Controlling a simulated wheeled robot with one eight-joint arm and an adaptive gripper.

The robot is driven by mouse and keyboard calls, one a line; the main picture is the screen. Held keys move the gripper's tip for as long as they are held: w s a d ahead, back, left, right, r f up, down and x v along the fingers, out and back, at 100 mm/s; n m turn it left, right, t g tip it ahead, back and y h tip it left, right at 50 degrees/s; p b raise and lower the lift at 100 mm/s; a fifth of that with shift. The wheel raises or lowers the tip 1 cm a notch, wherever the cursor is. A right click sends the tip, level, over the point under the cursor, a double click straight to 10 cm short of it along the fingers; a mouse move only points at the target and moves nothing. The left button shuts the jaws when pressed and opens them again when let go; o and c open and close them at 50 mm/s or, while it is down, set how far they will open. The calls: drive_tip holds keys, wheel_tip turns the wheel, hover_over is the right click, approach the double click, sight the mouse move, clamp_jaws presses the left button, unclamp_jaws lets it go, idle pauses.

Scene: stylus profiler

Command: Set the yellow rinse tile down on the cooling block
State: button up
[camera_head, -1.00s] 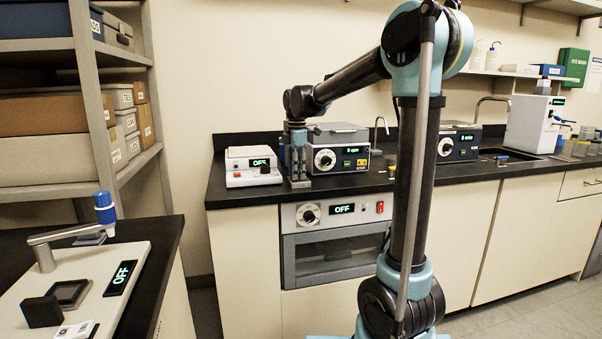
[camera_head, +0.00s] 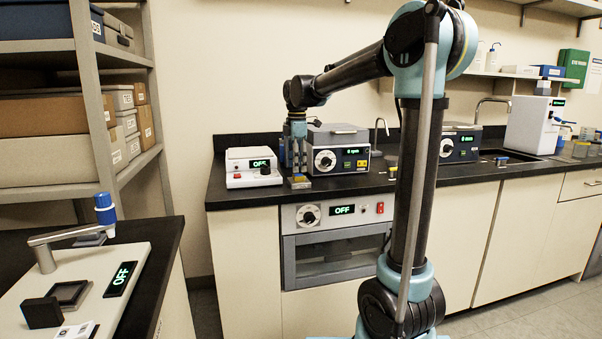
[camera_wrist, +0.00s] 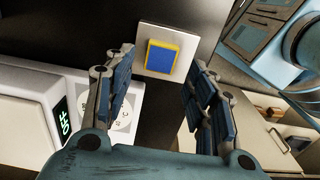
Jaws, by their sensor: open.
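The yellow rinse tile (camera_wrist: 161,57), with a blue face and a yellow rim, lies flat on the pale square cooling block (camera_wrist: 145,32) in the wrist view. It sits near the middle of the block, with a pale margin around it. In the head view a small yellow patch of the tile (camera_head: 299,180) shows at the counter's front edge, under my gripper (camera_head: 298,171). My gripper is open and empty. In the wrist view its blue-padded fingers (camera_wrist: 164,70) stand apart, one to each side of the tile and clear of it.
A white device reading OFF (camera_head: 253,167) stands close left of my gripper, also seen in the wrist view (camera_wrist: 30,120). A grey boxy instrument with a dial (camera_head: 338,152) stands close right. The dark counter (camera_head: 400,180) ends just in front of the block.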

sight(298, 175)
wheel_tip(298, 175, up, 9)
idle(0.3)
drive_tip(key=s+d+f+m+t, duration=0.1)
drive_tip(key=s+d+f+m, duration=0.95)
drive_tip(key=s+d, duration=0.45)
drive_tip(key=s+d+f+m, duration=0.4)
drive_tip(key=s+f, duration=0.4)
drive_tip(key=f, duration=0.2)
drive_tip(key=s+d+f+m+t, duration=0.1)
drive_tip(key=s+d+f+m, duration=0.3)
drive_tip(key=f, duration=0.7)
drive_tip(key=s+m, duration=0.2)
drive_tip(key=s, duration=0.2)
drive_tip(key=shift+s+d, duration=0.2)
drive_tip(key=shift+s, duration=0.1)
drive_tip(key=shift+m, duration=0.25)
